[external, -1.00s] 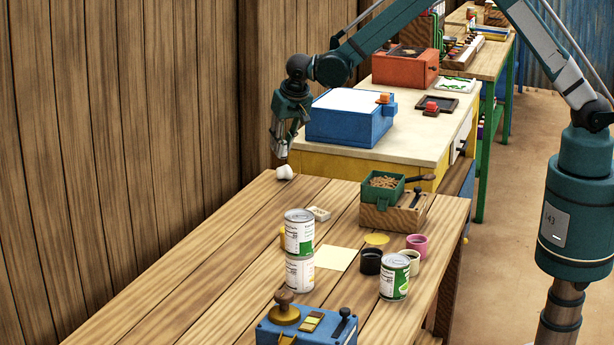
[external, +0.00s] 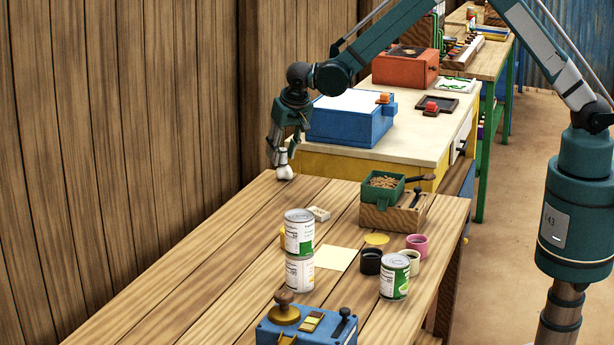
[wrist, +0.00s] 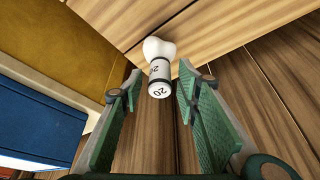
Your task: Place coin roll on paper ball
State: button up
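The coin roll (wrist: 160,78) is a short white cylinder marked 20 on its near end. It stands on or against the white paper ball (wrist: 158,46), and the two look in contact. In the external view the pale coin roll (external: 283,158) shows above the paper ball (external: 285,173), at the far left corner of the wooden table. My gripper (external: 281,157) points down there. In the wrist view its green-padded fingers (wrist: 160,85) stand on either side of the roll, with a gap visible on each side. The underside of the ball is hidden.
The yellow cabinet (external: 339,166) with a blue box (external: 345,125) stands close behind my gripper. Stacked cans (external: 299,250), a small pale box (external: 319,214) and a green bin (external: 383,198) stand farther along the table (external: 215,258). The table's left middle is clear.

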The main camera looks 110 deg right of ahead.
jog(key=shift+r, duration=0.25)
jog(key=v, duration=1.1)
jog(key=shift+a+r+p, duration=0.15)
jog(key=shift+r+p, duration=0.25)
jog(key=shift+p, duration=0.05)
dwell(0.4)
